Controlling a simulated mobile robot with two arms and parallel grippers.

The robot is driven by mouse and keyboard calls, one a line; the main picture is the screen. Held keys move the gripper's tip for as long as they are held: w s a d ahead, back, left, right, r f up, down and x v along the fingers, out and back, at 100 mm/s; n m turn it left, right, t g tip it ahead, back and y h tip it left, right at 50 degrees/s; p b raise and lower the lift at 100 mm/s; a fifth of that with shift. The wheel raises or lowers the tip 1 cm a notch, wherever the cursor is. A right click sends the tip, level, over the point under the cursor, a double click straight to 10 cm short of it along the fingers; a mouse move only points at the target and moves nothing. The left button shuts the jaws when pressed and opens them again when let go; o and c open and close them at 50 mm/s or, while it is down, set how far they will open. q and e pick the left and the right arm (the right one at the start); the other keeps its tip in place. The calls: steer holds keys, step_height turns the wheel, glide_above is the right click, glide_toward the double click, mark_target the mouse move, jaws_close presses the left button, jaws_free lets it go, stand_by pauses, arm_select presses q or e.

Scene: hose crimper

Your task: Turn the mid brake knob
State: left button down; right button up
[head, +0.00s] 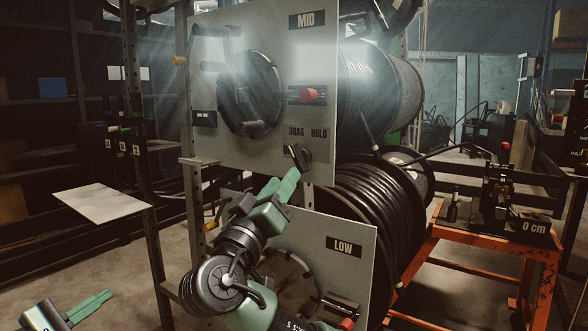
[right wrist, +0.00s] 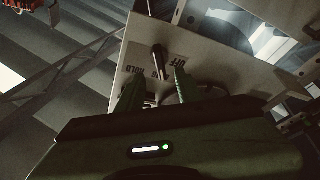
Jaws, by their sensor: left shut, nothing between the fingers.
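The mid brake knob (head: 298,157) is a small black lever knob at the lower right of the MID panel (head: 222,150), below the words DRAG and HOLD. My right gripper (head: 287,188) is just below it in the head view. In the right wrist view the black knob (right wrist: 158,60) stands out from the panel, just beyond and between the two green fingers of my right gripper (right wrist: 157,88). Those fingers are apart, and I cannot tell whether either touches the knob. My left gripper (head: 105,297) is shut and empty at the lower left, far from the panel.
A black reel handwheel (head: 250,93) and a red knob (head: 309,95) are on the MID panel. The LOW panel (head: 350,275) is below, close to my right arm. Large hose reels (head: 372,210) are behind the panels. An orange bench (head: 470,240) stands at the right.

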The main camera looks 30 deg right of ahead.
mark_target(296, 162)
steer(key=b+x, duration=0.1)
steer(key=x, duration=0.6)
steer(key=shift+w+d+r, duration=0.1)
steer(key=shift+w+d, duration=0.05)
steer(key=shift+d, duration=0.1)
jaws_close()
